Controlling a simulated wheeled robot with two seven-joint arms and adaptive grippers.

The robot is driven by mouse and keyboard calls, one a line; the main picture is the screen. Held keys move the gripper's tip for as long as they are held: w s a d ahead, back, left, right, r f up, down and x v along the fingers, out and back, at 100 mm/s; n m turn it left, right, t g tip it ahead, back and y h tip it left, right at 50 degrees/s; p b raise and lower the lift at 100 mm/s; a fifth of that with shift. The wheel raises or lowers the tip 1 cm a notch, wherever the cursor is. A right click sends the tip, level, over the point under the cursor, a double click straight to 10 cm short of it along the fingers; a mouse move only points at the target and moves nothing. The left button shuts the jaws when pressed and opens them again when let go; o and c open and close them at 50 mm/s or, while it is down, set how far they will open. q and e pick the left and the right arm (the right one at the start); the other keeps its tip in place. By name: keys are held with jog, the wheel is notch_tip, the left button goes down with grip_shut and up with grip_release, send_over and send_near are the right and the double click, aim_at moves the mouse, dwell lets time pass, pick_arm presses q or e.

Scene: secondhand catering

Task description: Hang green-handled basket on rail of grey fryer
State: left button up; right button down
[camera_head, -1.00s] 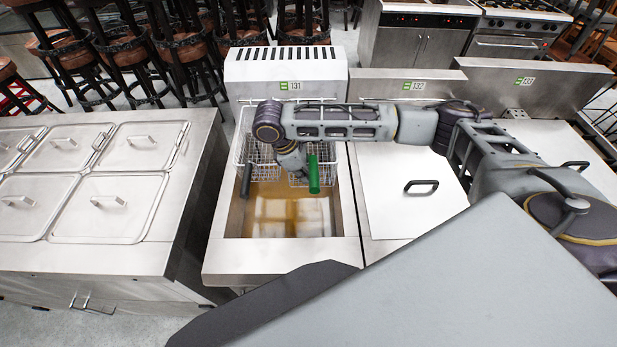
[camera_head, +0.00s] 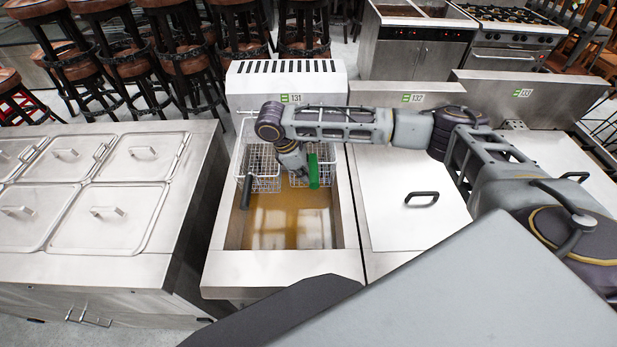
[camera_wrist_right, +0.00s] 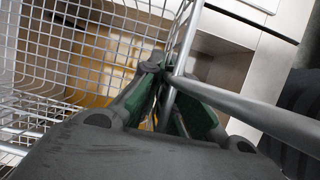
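The grey fryer (camera_head: 215,265) marked 131 has an open vat of amber oil (camera_head: 285,225). The green-handled basket (camera_head: 298,181), a wire basket, is at the right rear of the vat; its green handle (camera_head: 314,171) points to the front. My right gripper (camera_head: 303,172) is over this basket, beside the green handle. In the right wrist view its fingers (camera_wrist_right: 168,98) are closed around a metal rod (camera_wrist_right: 235,103) of the basket, with wire mesh (camera_wrist_right: 85,50) at left. My arm partly hides the basket and the rear rail, so I cannot tell whether they touch. My left gripper is out of view.
A second wire basket (camera_head: 262,160) with a black handle (camera_head: 246,191) is close at the left. A lidded fryer (camera_head: 385,235) adjoins on the right. A counter with lidded pans (camera_head: 75,265) stands left across a narrow gap. Bar stools (camera_head: 178,45) stand behind.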

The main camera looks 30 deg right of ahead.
jog(key=shift+w+d+r, duration=0.1)
jog(key=shift+w+d, duration=0.3)
jog(key=shift+w, duration=0.35)
jog(key=shift+f, duration=1.45)
jog(key=c, duration=1.6)
grip_release()
jog(key=shift+o, duration=0.2)
